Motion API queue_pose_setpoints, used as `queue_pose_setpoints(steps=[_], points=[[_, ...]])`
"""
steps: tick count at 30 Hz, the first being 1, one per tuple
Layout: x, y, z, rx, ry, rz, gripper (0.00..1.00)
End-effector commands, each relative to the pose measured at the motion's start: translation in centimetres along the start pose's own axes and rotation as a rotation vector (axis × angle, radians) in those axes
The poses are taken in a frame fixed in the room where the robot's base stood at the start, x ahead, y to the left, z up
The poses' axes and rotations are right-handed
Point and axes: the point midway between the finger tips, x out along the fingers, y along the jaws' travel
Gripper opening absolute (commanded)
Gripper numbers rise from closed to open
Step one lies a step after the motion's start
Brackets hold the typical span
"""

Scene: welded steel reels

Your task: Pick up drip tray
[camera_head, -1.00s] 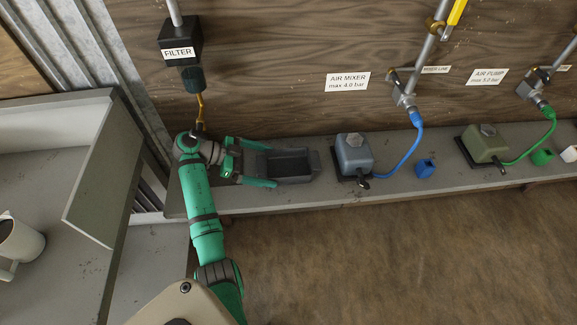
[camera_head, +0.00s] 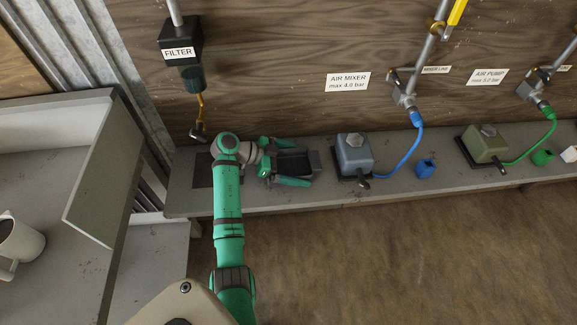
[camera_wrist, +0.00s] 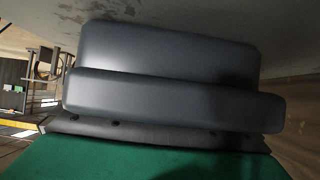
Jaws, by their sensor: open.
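The drip tray (camera_head: 292,164) is a dark, shallow rectangular tray on the narrow grey shelf, left of the blue-grey air mixer unit. My gripper (camera_head: 290,163) is open, with one green finger along the tray's far side and the other along its near side. I cannot tell whether the fingers touch the tray. My wrist and the gripper's palm hide the tray's left part. In the wrist view, a dark grey rounded form (camera_wrist: 170,85) fills the middle, close to the camera; I cannot tell for sure what it is.
The air mixer unit (camera_head: 355,154) with its blue hose stands just right of the tray. A filter (camera_head: 181,45) with a brass pipe hangs above the shelf's left end. A grey upright panel (camera_head: 105,185) and a white mug (camera_head: 20,240) are at left.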

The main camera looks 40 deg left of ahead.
Motion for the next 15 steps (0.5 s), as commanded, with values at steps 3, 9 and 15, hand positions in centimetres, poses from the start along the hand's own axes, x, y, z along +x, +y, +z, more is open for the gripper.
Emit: queue_pose_setpoints(steps=[3,9,15], points=[[0.08,-0.01,0.01,0.000,0.000,0.000,1.00],[0.06,0.00,0.01,0.000,0.000,0.000,0.76],[0.00,-0.02,-0.05,0.001,0.001,-0.001,0.58]])
